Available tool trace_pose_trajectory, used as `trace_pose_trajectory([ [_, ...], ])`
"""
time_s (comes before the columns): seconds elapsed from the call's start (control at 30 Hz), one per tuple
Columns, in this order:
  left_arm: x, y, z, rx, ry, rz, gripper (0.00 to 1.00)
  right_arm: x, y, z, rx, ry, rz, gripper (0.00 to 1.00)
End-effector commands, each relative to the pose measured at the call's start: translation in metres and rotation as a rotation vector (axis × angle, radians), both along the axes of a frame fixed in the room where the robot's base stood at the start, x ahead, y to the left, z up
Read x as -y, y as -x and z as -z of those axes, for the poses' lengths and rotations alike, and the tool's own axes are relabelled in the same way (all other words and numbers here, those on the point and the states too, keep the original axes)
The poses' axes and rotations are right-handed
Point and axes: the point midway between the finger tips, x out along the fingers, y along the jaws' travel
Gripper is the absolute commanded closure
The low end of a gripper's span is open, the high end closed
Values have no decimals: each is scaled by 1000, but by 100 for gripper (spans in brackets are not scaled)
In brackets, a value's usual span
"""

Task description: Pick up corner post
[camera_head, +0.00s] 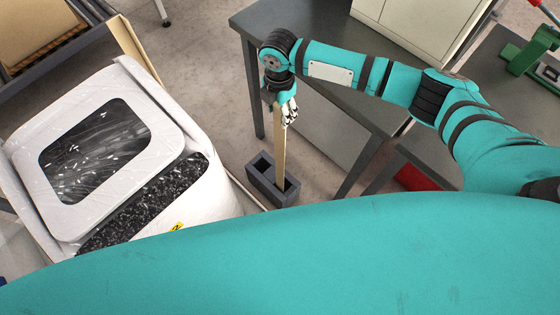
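The corner post (280,150) is a long, thin tan strip. It stands nearly upright, with its lower end in the right-hand opening of a dark grey holder (262,191) on the floor. My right gripper (288,112) is at the upper end of the post, and its fingers overlap it in the picture. The fingers are too small and too much in line with the post to tell whether they are closed on it. My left gripper is not in view.
A white machine wrapped in clear film (160,112) stands at the left, with another tan strip (135,50) behind it. A dark grey table (322,120) stands behind the holder. A red object (412,178) is at the right. Bare floor (215,60) lies between machine and table.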

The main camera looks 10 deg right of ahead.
Motion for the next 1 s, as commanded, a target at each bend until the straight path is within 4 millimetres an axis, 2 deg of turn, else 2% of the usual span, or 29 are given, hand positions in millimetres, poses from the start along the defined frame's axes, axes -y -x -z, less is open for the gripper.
trace_pose_trajectory([
  [0.07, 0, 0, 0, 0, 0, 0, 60, 0, 0, 0, 0, 0, 0, 65],
  [0.33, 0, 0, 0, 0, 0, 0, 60, 0, 0, 0, 0, 0, 0, 100],
  [0.77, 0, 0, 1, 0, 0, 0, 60, 0, -1, -6, 1, -1, 0, 100],
  [0.87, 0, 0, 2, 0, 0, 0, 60, 0, -1, -14, 2, -2, 1, 100],
  [1.0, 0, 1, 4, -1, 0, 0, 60, 0, -1, -36, 5, -2, -1, 100],
])
